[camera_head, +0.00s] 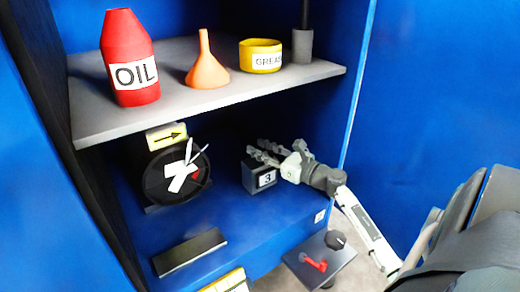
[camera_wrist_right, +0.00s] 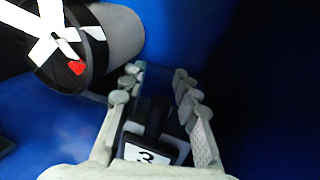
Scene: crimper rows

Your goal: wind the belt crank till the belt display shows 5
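A small dark box (camera_head: 250,180) with a white label reading 3 stands on the blue cabinet floor; its label (camera_wrist_right: 150,154) also shows in the right wrist view. My right gripper (camera_head: 268,154) is at the top of this box. In the right wrist view the gripper's fingers (camera_wrist_right: 158,92) are apart, with a dark upright part of the box between them; I cannot tell whether they touch it. A black-rimmed drum (camera_head: 152,182) with white spokes and a red mark stands to the left. It also shows in the wrist view (camera_wrist_right: 118,35). My left gripper is out of view.
A yellow arrow sign (camera_head: 166,137) is above the drum. A grey shelf (camera_head: 205,98) overhead bears a red oil bottle (camera_head: 130,60), an orange funnel (camera_head: 207,68) and a yellow grease tin (camera_head: 261,56). A red crank handle (camera_head: 314,263) is on a grey plate in front.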

